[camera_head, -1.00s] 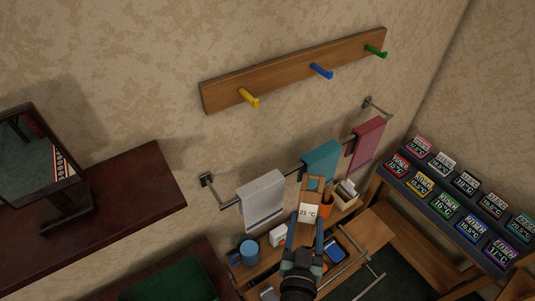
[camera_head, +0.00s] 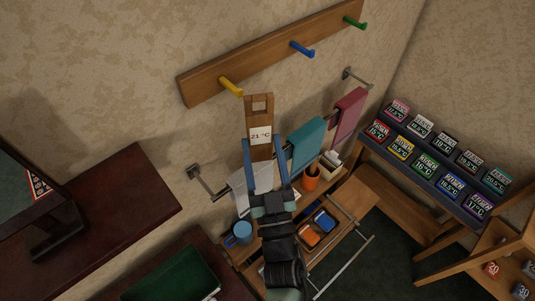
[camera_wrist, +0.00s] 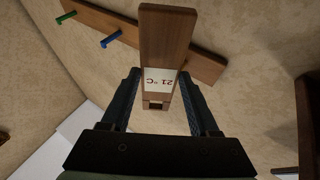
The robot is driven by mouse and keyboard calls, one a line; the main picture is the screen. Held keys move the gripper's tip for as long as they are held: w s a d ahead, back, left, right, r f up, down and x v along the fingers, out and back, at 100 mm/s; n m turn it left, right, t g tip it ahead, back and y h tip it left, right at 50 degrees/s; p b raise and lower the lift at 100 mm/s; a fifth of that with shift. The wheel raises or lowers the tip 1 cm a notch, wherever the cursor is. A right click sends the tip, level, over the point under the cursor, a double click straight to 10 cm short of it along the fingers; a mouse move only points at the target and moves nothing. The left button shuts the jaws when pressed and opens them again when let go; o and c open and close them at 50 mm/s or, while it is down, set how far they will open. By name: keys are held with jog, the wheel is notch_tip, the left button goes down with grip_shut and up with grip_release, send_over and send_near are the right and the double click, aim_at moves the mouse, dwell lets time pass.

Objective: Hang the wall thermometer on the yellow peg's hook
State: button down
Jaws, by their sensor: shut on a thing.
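The wall thermometer (camera_head: 260,149) is a tall wooden board with a white label reading 21 °C and a square opening near its top. My gripper (camera_head: 264,160) is shut on it, one blue finger on each side, and holds it upright in front of the wall. The yellow peg (camera_head: 231,86) is on the wooden rail, just above and left of the thermometer's top, apart from it. In the wrist view the thermometer (camera_wrist: 165,45) stands between the dark fingers (camera_wrist: 160,90), its label upside down. The yellow peg does not show there.
The wooden rail (camera_head: 275,52) also carries a blue peg (camera_head: 303,49) and a green peg (camera_head: 355,22). Below hang grey, teal (camera_head: 306,145) and red towels (camera_head: 349,113) on a bar. A dark shelf (camera_head: 110,200) juts out at left. The wall around the rail is bare.

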jog(key=w+a+f+b, duration=0.1)
jog(key=w+a+b, duration=0.4)
jog(key=w+b, duration=0.2)
jog(key=shift+f+b, duration=0.3)
jog(key=shift+b, duration=0.5)
dwell(0.4)
dwell(0.5)
jog(key=shift+c, duration=0.3)
grip_release()
jog(key=shift+f, duration=0.15)
